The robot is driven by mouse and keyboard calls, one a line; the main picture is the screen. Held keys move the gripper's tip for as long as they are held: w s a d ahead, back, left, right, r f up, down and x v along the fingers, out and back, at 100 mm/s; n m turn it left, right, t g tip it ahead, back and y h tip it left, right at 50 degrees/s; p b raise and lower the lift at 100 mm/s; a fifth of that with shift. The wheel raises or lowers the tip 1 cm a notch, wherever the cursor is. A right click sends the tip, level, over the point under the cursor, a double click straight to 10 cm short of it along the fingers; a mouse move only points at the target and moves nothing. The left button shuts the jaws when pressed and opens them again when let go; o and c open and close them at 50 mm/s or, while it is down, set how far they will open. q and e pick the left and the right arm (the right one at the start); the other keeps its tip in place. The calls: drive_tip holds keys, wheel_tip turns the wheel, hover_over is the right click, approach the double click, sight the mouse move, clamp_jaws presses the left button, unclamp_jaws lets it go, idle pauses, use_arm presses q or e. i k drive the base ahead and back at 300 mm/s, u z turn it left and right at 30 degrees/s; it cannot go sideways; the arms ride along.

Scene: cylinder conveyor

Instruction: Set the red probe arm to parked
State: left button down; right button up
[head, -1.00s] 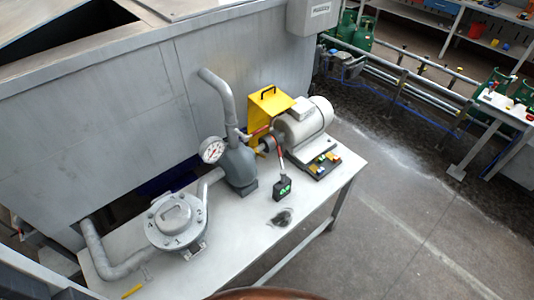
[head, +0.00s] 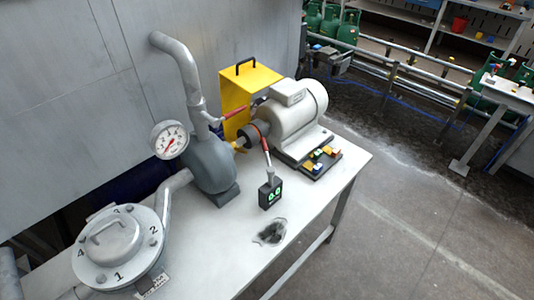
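A red probe arm (head: 265,144) stands beside the motor's shaft end. It rises from a short grey stem on a small black box (head: 270,194) with green digits that seem to read 0.0. Its top leans up and left towards the shaft coupling (head: 253,134); I cannot tell whether it touches. A separate red lever (head: 233,111) sticks out from the grey pipe on the pump (head: 208,165). Neither of my grippers is in view.
A white motor (head: 295,115) and a yellow guard (head: 245,92) with a black handle stand behind the probe. A pressure gauge (head: 169,140) and a bolted round lid (head: 115,240) are at left. The table (head: 225,265) has a dark stain near the box.

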sight(270, 169)
drive_tip(key=u, duration=2.55)
drive_tip(key=k, duration=0.6)
drive_tip(key=z, duration=1.2)
